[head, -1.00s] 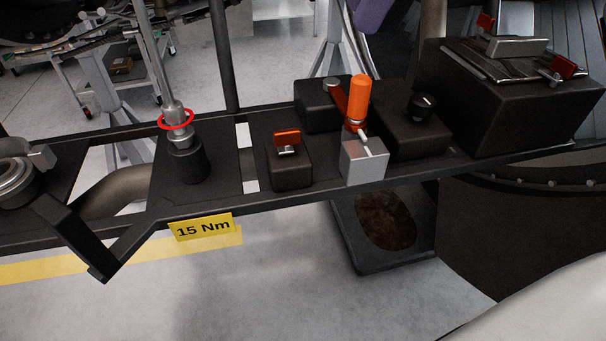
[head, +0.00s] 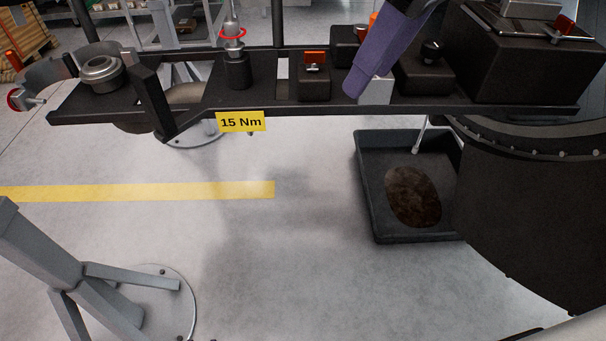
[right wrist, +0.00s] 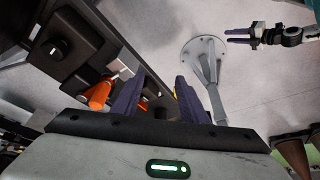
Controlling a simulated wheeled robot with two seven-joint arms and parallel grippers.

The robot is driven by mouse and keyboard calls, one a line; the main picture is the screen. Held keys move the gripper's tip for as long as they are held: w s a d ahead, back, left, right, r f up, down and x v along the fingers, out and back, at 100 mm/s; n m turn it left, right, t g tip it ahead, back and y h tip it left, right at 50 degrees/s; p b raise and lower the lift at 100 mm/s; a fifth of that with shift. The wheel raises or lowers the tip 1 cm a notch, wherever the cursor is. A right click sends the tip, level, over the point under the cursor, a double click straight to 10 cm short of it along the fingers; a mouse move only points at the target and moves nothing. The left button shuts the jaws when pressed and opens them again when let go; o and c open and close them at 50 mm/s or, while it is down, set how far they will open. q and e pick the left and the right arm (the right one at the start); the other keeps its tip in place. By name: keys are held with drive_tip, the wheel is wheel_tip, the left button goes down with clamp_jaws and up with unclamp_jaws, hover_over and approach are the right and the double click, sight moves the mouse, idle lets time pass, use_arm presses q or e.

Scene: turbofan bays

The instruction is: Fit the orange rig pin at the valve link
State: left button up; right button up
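The orange rig pin (head: 373,18) shows only as a sliver in the head view, behind a purple finger of my right gripper (head: 372,72). It stands by a pale metal block (head: 377,90) on the dark rail. In the right wrist view, my right gripper (right wrist: 159,82) is open and empty. The orange pin (right wrist: 98,95) lies outside the gap, left of the left finger. What appears to be my left gripper (right wrist: 240,36) shows small at the upper right there, prongs apart. I cannot identify the valve link with certainty.
The dark rail (head: 300,113) carries a block with a red tab (head: 314,84), a black-knobbed block (head: 425,78) and a red-ringed post (head: 236,68). A drip tray (head: 375,215) lies below. A grey stand (head: 45,250) is at lower left. The floor between is clear.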

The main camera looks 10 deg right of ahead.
drive_tip(key=s+a+f+m, duration=0.1)
drive_tip(key=a+f+m, duration=0.1)
drive_tip(key=f, duration=0.5)
drive_tip(key=s+a+f+m+h, duration=0.1)
drive_tip(key=s+a+f+m, duration=0.1)
drive_tip(key=a+f, duration=0.3)
drive_tip(key=s+a+f+m+t+h, duration=0.1)
drive_tip(key=s+a+f+m, duration=0.1)
drive_tip(key=f, duration=0.7)
drive_tip(key=shift+a+m, duration=0.6)
drive_tip(key=shift+a, duration=0.1)
idle(0.7)
